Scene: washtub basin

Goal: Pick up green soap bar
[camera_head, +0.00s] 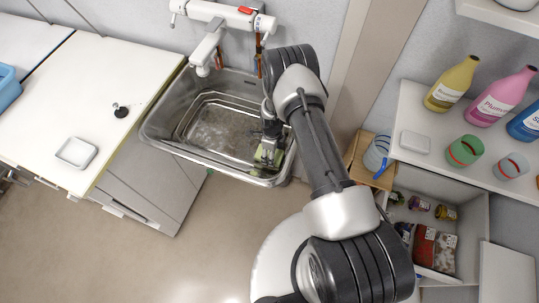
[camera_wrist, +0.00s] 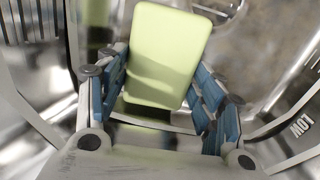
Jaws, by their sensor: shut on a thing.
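The green soap bar (camera_wrist: 168,45) is a pale yellow-green block with rounded corners, in the wrist view. My gripper (camera_wrist: 161,88) is shut on it, with the blue finger pads against its left and right sides. The bar sticks out beyond the fingertips. In the head view my gripper (camera_head: 267,152) reaches down into the right end of the metal washtub basin (camera_head: 160,132). Some green shows around the fingers there, but the arm hides much of the bar. I cannot tell whether the bar touches the basin.
Basin walls stand close around my gripper. A white tap (camera_head: 207,48) overhangs the back. A white counter (camera_head: 100,75) with a small white dish (camera_head: 76,152) lies left. A shelf at right holds bottles (camera_head: 500,97) and cups (camera_head: 465,150). Open floor lies in front.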

